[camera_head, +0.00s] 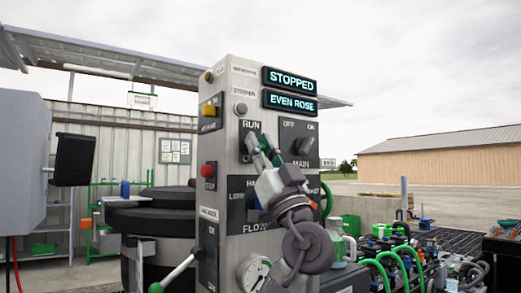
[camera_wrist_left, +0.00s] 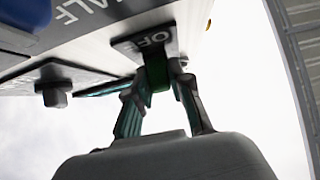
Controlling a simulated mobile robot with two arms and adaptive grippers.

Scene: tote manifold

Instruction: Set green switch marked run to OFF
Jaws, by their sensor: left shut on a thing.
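The grey control panel (camera_head: 226,120) stands upright in the middle of the head view. The run switch plate (camera_head: 244,140), labelled RUN, is on its front, left of the MAIN switch (camera_head: 303,146). My left gripper (camera_head: 262,146) reaches up to the run switch and covers most of it. In the left wrist view the left gripper (camera_wrist_left: 158,80) is shut on the green switch (camera_wrist_left: 156,72), one finger on each side. The plate (camera_wrist_left: 142,40) behind it shows the letters OFF. The switch's exact angle is hard to tell. My right gripper is not in view.
Green hoses (camera_head: 395,262) and fittings crowd the lower right.

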